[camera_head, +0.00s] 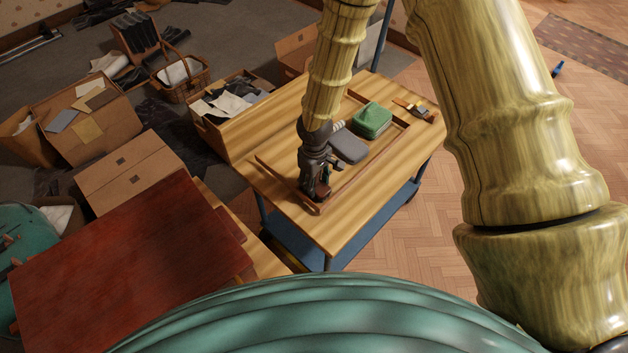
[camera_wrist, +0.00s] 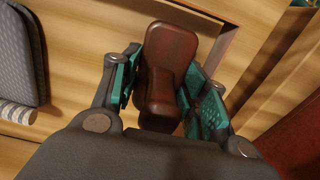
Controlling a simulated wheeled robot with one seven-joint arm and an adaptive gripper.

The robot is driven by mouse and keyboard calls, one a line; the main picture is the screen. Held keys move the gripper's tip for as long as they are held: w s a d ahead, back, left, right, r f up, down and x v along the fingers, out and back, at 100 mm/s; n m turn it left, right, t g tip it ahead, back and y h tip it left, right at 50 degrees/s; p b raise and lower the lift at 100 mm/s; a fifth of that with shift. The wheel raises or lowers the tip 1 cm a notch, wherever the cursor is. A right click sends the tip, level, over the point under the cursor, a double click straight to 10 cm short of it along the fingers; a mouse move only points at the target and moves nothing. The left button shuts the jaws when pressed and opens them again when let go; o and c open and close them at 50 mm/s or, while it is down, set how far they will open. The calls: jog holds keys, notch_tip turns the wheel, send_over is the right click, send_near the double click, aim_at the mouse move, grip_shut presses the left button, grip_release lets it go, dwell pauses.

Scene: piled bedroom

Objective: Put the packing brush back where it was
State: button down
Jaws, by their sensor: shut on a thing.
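The packing brush (camera_wrist: 168,50) is dark reddish brown, with a rounded head and a narrower handle. In the wrist view it lies between the teal finger pads of my gripper (camera_wrist: 166,88), which is shut on it. In the head view my gripper (camera_head: 317,186) points down at the near left corner of a shallow wooden tray (camera_head: 283,183) on the table. Only a small brown part of the brush (camera_head: 322,193) shows there. I cannot tell whether the brush touches the tray or hangs just above it.
The tray also holds a grey pad (camera_head: 349,147) and a green folded item (camera_head: 372,121), beside my gripper. A small wooden item (camera_head: 419,110) lies at the table's far right. The wooden table (camera_head: 375,205) is bare along its front. A dark red tabletop (camera_head: 130,265) stands nearer left.

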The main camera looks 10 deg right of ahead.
jog(key=c, duration=1.1)
grip_release()
jog(key=shift+f, duration=0.1)
jog(key=shift+o, duration=0.2)
notch_tip(320, 180, up, 12)
jog(key=shift+r, duration=0.15)
